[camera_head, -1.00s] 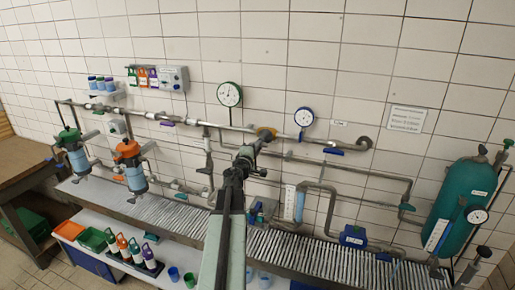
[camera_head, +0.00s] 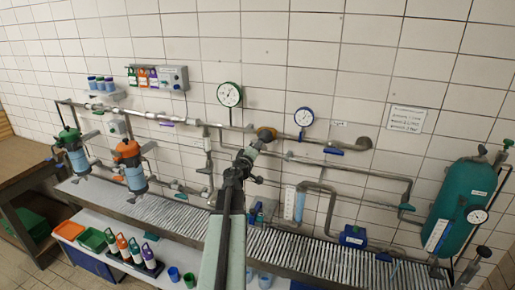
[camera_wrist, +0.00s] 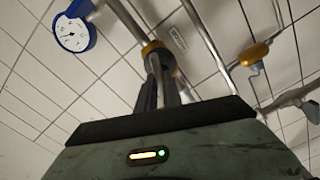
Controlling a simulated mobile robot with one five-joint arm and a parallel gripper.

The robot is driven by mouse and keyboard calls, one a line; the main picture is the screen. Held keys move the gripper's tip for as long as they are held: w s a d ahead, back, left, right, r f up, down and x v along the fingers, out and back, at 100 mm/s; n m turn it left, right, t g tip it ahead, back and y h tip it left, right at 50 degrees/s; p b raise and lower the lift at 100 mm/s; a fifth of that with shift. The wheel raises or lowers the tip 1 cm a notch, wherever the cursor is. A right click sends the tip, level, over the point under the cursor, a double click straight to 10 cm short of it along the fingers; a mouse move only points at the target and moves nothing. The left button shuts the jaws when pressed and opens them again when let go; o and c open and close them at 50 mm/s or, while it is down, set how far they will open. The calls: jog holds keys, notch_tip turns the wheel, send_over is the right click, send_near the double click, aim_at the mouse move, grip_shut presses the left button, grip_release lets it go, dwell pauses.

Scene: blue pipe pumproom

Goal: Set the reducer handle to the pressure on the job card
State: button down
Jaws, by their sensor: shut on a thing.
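The reducer handle (camera_head: 265,133) is a yellow-orange part on the upper pipe, between the green-rimmed gauge (camera_head: 229,95) and the blue-rimmed gauge (camera_head: 304,117). My gripper (camera_head: 258,146) reaches up to it from below and is shut on it. In the wrist view, my gripper's dark fingers (camera_wrist: 160,78) close together just under the yellow-orange handle (camera_wrist: 152,47), and hide part of it. The job card (camera_head: 406,118) is a white sheet on the wall at the right; its lines are too small to read surely. The blue-rimmed gauge (camera_wrist: 72,33) also shows in the wrist view.
Grey pipes run along the tiled wall around my arm. A green tank (camera_head: 466,205) stands at the right. Two filter units, one green-topped (camera_head: 74,150) and one orange-topped (camera_head: 131,165), stand at the left. A slatted bench (camera_head: 300,243) runs below, with bottles (camera_head: 131,250) on a lower shelf.

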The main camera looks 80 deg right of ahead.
jog(key=shift+s, duration=0.1)
jog(key=c, duration=1.5)
grip_release()
jog(key=w+a, duration=0.1)
jog(key=a, duration=0.6)
jog(key=shift+w+a, duration=0.25)
jog(key=shift+a, duration=0.1)
dwell(0.5)
